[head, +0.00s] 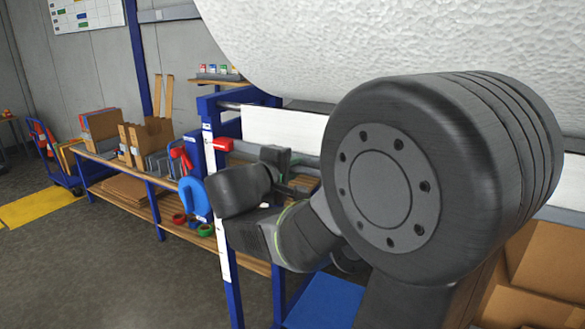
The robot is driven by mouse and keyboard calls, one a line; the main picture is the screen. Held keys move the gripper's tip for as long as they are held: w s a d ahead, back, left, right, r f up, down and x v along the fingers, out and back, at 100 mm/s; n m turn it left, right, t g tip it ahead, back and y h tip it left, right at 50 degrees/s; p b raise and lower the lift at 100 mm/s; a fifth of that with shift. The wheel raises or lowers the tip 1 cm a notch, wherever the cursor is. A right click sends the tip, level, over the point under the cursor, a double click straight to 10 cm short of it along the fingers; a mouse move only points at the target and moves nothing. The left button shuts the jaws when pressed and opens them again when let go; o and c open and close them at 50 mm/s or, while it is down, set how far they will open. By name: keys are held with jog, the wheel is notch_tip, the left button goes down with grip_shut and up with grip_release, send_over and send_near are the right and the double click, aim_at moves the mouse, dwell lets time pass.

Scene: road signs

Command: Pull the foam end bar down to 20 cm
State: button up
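A large white foam roll (290,45) with a bumpy surface fills the top of the head view. A flat white foam sheet (282,128) hangs below it. A grey end bar (306,160) runs along the sheet's lower edge; my arm hides its right part. My gripper (287,172) is at the bar's left part, its dark fingers overlapping the bar in the picture. Whether the fingers are closed around it cannot be told. A pale upright strip (224,250) runs down the blue frame's left post, with a red piece (222,144) near its top.
A blue frame (235,300) supports the roll. Left of it stands a workbench (150,205) with cardboard boxes (146,140), red and blue tools and tape rolls (206,230). Cardboard (545,265) lies at lower right. A blue trolley (62,170) stands far left. The grey floor at left is open.

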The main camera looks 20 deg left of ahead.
grip_shut()
jog(key=shift+f, duration=0.1)
notch_tip(320, 180, down, 20)
jog(key=b, duration=2.1)
jog(key=shift+b, duration=0.35)
jog(key=o, duration=0.7)
grip_release()
jog(key=shift+c, duration=0.2)
jog(key=p+v, duration=0.1)
jog(key=v, duration=1.3)
jog(key=shift+p, duration=0.4)
jog(key=shift+w+a, duration=0.1)
jog(key=shift+w, duration=0.05)
